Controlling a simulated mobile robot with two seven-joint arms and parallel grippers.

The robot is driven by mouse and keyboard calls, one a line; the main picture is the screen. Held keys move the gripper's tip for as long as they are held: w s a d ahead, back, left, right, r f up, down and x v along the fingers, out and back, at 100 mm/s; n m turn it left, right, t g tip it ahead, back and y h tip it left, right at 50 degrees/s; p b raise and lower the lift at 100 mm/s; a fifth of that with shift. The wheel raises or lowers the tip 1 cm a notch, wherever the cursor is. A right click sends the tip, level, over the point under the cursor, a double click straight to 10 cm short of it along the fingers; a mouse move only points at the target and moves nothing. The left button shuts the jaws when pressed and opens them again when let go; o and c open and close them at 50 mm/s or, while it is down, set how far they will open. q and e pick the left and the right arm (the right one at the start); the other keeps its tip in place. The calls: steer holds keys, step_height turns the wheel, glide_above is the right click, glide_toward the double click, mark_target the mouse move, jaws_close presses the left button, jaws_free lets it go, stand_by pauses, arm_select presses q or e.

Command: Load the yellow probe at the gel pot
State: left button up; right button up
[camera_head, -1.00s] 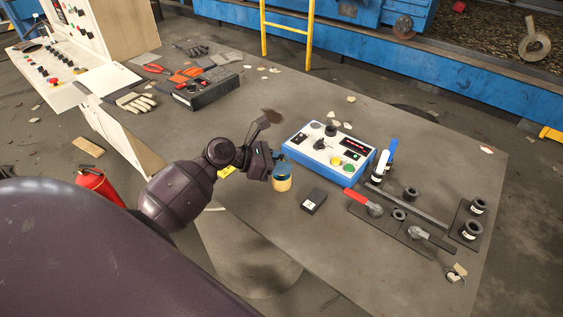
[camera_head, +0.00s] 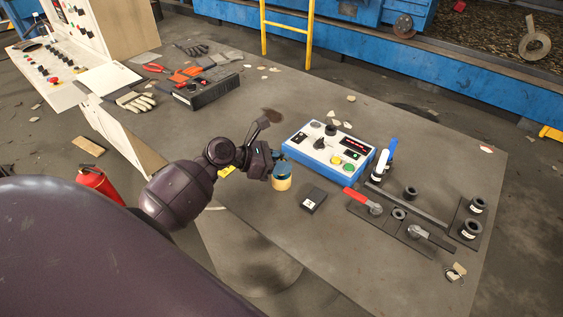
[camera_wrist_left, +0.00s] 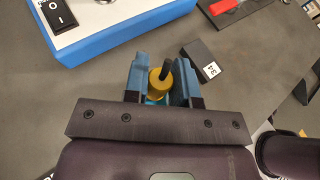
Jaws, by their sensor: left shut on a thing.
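The yellow probe (camera_wrist_left: 158,84), with a black stem on top, stands between the blue fingers of my left gripper (camera_wrist_left: 162,80) in the left wrist view. My left gripper is shut on it. A bit of teal shows below the probe in the wrist view. I cannot tell how deep the probe sits in the pot. My right gripper is not in view.
A blue and white control box (camera_head: 327,150) stands just beyond the pot. A small black block (camera_head: 313,199) lies to its right. Red- and grey-handled tools and black holders (camera_head: 471,229) fill the table's right end. A black case (camera_head: 205,92) and gloves lie far left.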

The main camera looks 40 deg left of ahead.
arm_select(q)
steer(key=shift+f, duration=0.1)
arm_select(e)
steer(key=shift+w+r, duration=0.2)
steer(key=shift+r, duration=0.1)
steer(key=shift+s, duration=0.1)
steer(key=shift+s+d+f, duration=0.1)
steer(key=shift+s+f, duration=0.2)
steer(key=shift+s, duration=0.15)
arm_select(q)
steer(key=shift+f, duration=0.1)
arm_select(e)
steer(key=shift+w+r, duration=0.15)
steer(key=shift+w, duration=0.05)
arm_select(q)
steer(key=shift+s+p, duration=0.1)
steer(key=shift+p, duration=0.25)
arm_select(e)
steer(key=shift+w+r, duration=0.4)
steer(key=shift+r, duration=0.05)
arm_select(q)
steer(key=shift+f, duration=0.1)
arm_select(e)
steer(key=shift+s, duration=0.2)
